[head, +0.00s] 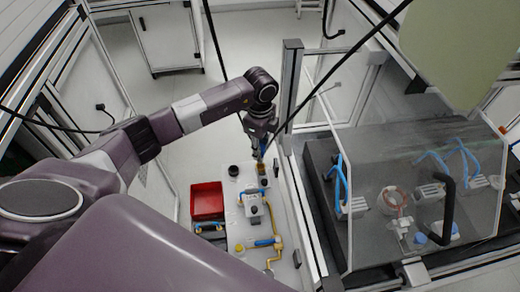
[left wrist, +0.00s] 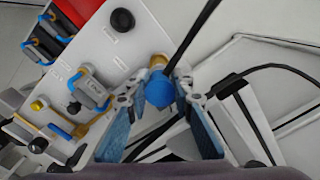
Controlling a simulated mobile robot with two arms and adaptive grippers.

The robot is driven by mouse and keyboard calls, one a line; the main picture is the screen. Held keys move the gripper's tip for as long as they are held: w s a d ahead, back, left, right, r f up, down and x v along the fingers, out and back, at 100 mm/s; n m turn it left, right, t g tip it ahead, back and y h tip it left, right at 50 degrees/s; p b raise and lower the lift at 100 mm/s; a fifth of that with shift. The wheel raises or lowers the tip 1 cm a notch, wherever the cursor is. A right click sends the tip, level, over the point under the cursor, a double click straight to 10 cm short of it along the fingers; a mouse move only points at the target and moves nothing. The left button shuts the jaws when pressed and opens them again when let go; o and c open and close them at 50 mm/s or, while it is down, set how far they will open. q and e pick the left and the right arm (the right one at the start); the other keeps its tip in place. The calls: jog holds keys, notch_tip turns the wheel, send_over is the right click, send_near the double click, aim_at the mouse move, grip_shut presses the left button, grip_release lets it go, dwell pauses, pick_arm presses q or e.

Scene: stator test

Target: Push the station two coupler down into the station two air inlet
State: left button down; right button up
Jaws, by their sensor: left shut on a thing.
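My left gripper (head: 258,153) points down over the far end of the white panel (head: 236,232). In the left wrist view its two fingertips close on the sides of a round blue coupler (left wrist: 160,93). A dark hose runs up from the coupler. A brass air inlet (left wrist: 157,61) shows just beyond the coupler, at the panel's edge. The coupler covers part of the inlet, so I cannot tell whether the two touch or how deep it sits. In the head view the inlet (head: 262,168) is a small yellow spot below the fingertips. My right gripper is not in view.
A black knob (left wrist: 122,19) stands on the panel near the inlet. Grey valve blocks with blue and yellow tubing (head: 254,207) fill the panel's middle. A red bin (head: 207,200) lies left. An aluminium post (head: 290,95) and a clear-covered machine (head: 400,200) stand close on the right.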

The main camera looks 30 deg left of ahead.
pick_arm(q)
jog(key=shift+f, duration=0.25)
jog(key=shift+f+b, duration=0.4)
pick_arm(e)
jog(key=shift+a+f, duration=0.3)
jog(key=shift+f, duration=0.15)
pick_arm(q)
jog(key=shift+f, duration=0.1)
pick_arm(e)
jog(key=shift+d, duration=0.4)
pick_arm(q)
jog(key=shift+f, duration=0.15)
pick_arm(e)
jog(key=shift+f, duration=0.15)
pick_arm(q)
jog(key=shift+f+b, duration=0.55)
jog(key=shift+f, duration=0.05)
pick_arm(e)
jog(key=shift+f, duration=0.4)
pick_arm(q)
jog(key=shift+f, duration=0.1)
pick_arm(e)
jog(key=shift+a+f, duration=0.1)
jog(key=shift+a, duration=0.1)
pick_arm(q)
jog(key=shift+f+b, duration=0.45)
jog(key=shift+f, duration=0.2)
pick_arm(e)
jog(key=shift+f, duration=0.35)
